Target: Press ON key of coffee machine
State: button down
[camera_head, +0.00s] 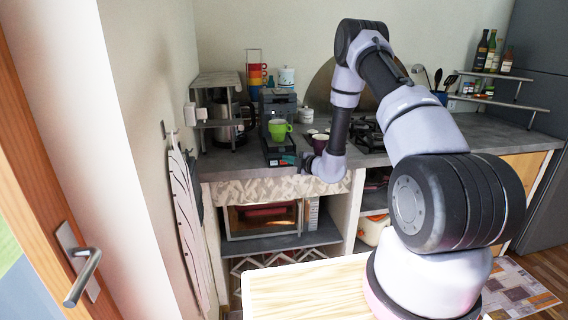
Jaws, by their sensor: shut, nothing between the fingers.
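The coffee machine (277,104) is a dark, boxy unit on the counter at the back left. A green cup (279,128) stands at its front, above the dark drip tray (279,154). The ON key is too small to make out. My gripper (303,161) is shut and empty at the end of my arm, low in front and to the right of the machine, near the counter's front edge. My wrist partly hides its fingers. I cannot tell whether it touches anything.
A dark purple cup (320,142) stands close behind my wrist. A kettle (222,122) stands under a small shelf (217,79) on the left. A gas hob (368,135) is to the right. The right counter (490,137) is mostly clear.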

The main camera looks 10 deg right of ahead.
dwell(0.4)
jog(key=shift+w+f, duration=0.3)
jog(key=shift+f, duration=0.1)
dwell(0.5)
jog(key=shift+s+r, duration=0.3)
jog(key=shift+r, duration=0.1)
jog(key=shift+r, duration=0.1)
jog(key=s+r, duration=0.3)
jog(key=r, duration=0.1)
jog(key=shift+s+r, duration=0.2)
jog(key=shift+s, duration=0.2)
dwell(0.3)
